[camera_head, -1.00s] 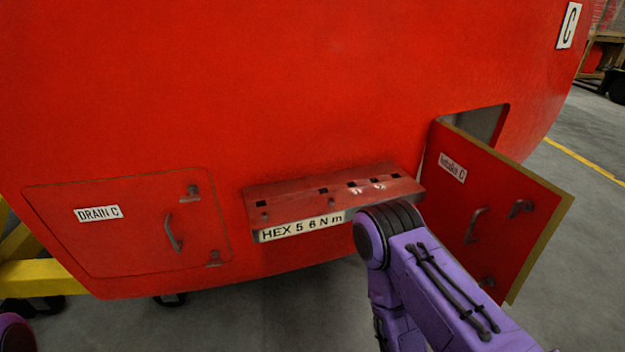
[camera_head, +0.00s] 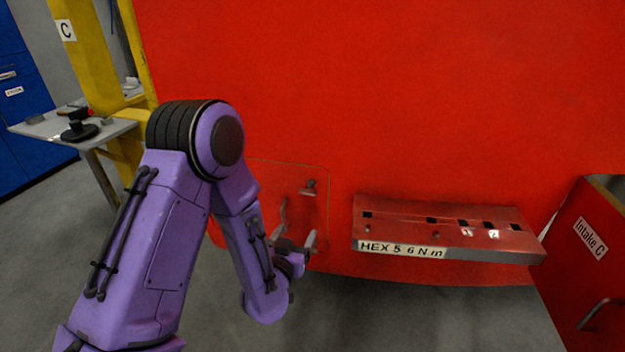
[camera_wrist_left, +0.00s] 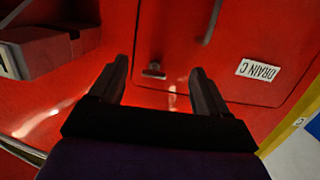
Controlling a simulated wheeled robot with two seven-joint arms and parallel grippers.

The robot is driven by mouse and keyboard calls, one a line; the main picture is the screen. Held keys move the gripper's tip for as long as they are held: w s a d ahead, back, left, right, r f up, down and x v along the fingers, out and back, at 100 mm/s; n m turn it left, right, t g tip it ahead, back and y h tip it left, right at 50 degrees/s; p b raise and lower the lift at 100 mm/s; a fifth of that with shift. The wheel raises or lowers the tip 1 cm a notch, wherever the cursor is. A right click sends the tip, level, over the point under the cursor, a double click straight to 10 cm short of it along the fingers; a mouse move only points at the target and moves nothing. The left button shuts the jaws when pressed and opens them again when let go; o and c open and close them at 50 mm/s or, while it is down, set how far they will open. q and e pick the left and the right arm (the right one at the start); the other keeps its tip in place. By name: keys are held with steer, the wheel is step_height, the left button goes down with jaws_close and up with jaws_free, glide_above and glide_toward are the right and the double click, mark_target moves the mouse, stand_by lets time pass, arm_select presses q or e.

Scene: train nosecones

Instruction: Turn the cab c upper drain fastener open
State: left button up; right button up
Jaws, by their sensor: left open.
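The drain C hatch (camera_head: 318,215) is a closed red door low on the cab, partly hidden behind my left arm. Its upper fastener (camera_head: 309,187) is a small grey latch near the hatch's upper right corner. My left gripper (camera_head: 295,238) is open and empty, below the fastener in the head view. In the left wrist view, turned about upside down, the fastener (camera_wrist_left: 153,70) shows between and ahead of the open fingers (camera_wrist_left: 159,68), apart from them. The DRAIN C label (camera_wrist_left: 259,70) is at right there. The lower fastener cannot be made out. My right gripper is out of view.
A red ledge (camera_head: 385,228) labelled HEX 5 6 N m juts out right of the hatch. The intake C door (camera_head: 575,265) stands open farther right. A yellow post (camera_head: 90,60) and a small grey table (camera_head: 45,128) stand at left.

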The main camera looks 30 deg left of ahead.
arm_select(q)
steer(key=t, duration=0.1)
glide_toward(306, 194)
steer(key=w, duration=0.1)
steer(key=shift+y, duration=0.4)
steer(key=p+x, duration=0.3)
steer(key=x, duration=0.6)
steer(key=shift+w, duration=0.7)
steer(key=shift+f, duration=0.1)
steer(key=shift+c, duration=0.3)
steer(key=c, duration=1)
